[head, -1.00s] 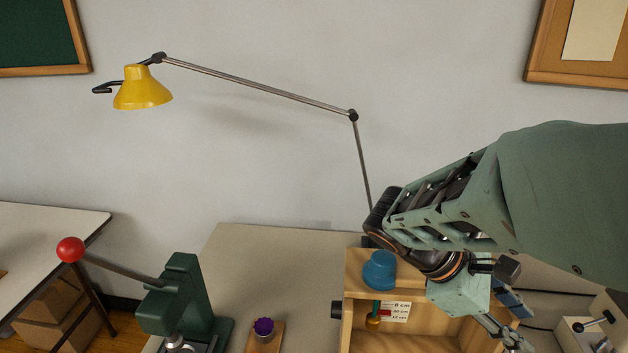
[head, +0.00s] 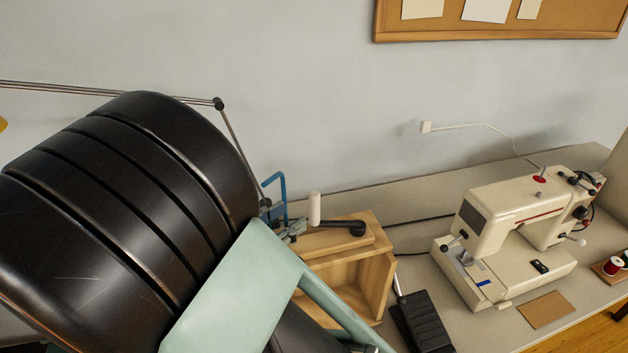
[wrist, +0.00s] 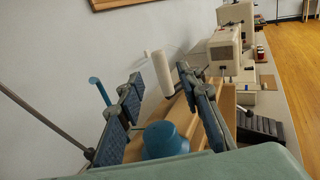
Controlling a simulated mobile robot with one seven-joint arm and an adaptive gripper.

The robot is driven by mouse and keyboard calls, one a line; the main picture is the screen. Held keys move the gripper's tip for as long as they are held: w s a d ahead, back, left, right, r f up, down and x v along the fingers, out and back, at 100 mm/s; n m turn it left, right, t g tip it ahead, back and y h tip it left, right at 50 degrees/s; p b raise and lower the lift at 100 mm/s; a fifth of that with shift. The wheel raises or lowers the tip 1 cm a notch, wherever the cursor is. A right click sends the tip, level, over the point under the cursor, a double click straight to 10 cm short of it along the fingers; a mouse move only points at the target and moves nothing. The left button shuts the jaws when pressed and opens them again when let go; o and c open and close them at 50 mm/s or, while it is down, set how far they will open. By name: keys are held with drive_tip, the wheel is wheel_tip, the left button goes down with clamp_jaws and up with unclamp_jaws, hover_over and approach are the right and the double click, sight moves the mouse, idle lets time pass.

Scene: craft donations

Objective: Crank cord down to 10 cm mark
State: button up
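The wooden box frame (head: 376,262) stands on the bench, with a black crank arm (head: 345,228) and an upright white crank handle (head: 315,208) at its top. In the wrist view the white handle (wrist: 161,74) rises between the two blue-padded fingers of my gripper (wrist: 158,80), with gaps visible on both sides. The fingers are spread. In the head view my gripper (head: 287,230) is just left of the handle, mostly behind my arm. A blue dome (wrist: 165,141) sits on the box top nearer the wrist camera. The cord and the centimetre marks are hidden.
A blue hook-shaped bar (head: 276,190) stands behind my gripper. A black pedal (head: 425,322) and a cream sewing machine (head: 510,235) are to the right. The lamp arm (head: 235,130) rises behind. Bench space behind the box is mostly clear.

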sight(310, 204)
drive_tip(key=x, duration=0.8)
drive_tip(key=shift+d+p, duration=0.1)
drive_tip(key=shift+p, duration=0.25)
drive_tip(key=shift+c, duration=0.2)
clamp_jaws()
